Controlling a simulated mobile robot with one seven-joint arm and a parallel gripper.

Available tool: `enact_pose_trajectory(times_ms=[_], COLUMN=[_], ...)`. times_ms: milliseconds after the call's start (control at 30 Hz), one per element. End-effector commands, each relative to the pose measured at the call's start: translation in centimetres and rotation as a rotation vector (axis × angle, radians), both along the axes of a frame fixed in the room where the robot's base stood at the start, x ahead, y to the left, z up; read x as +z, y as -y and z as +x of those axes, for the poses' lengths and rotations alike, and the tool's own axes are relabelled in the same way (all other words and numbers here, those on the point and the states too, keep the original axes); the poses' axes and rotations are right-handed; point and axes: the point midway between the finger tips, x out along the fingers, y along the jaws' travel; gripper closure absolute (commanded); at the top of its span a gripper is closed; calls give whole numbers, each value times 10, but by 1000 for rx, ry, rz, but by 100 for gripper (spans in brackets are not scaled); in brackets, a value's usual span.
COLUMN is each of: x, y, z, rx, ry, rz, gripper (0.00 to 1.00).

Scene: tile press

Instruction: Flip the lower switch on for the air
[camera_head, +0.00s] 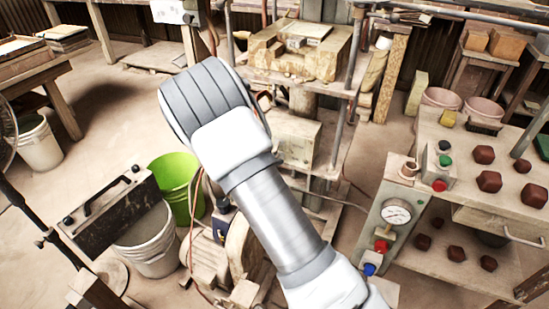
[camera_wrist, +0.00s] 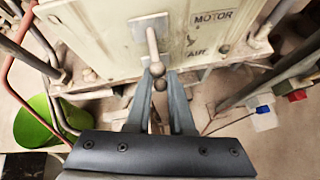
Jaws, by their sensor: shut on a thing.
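In the wrist view a pale metal panel (camera_wrist: 105,25) carries the labels MOTOR (camera_wrist: 212,18) and AIR (camera_wrist: 196,52). Beside MOTOR, the upper switch lever (camera_wrist: 152,42) sticks out from its plate, its round end pointing down the picture. Below it, roughly level with AIR, a second round knob, that of the lower switch (camera_wrist: 160,85), lies between the fingers of my gripper (camera_wrist: 160,80). My gripper is shut on this knob. The fingers hide most of the lower lever and its mounting, so its position is unclear. In the head view my arm covers the gripper.
A green bucket (camera_head: 178,178) stands left of my arm; it also shows in the wrist view (camera_wrist: 38,122). A white bucket (camera_head: 150,240) stands nearby. At right is a bench with a gauge (camera_head: 396,212) and red and blue knobs. Red tubing (camera_wrist: 12,95) runs left of the panel.

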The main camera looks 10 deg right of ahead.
Motion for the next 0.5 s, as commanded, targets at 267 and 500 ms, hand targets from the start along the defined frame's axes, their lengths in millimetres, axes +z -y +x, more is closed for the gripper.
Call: enact_pose_trajectory(times_ms=[267,500], x=[-1,-1], y=[0,0], z=[-1,-1], rx=[-2,-1], ry=[-1,-1], rz=[1,0], gripper=[76,51])
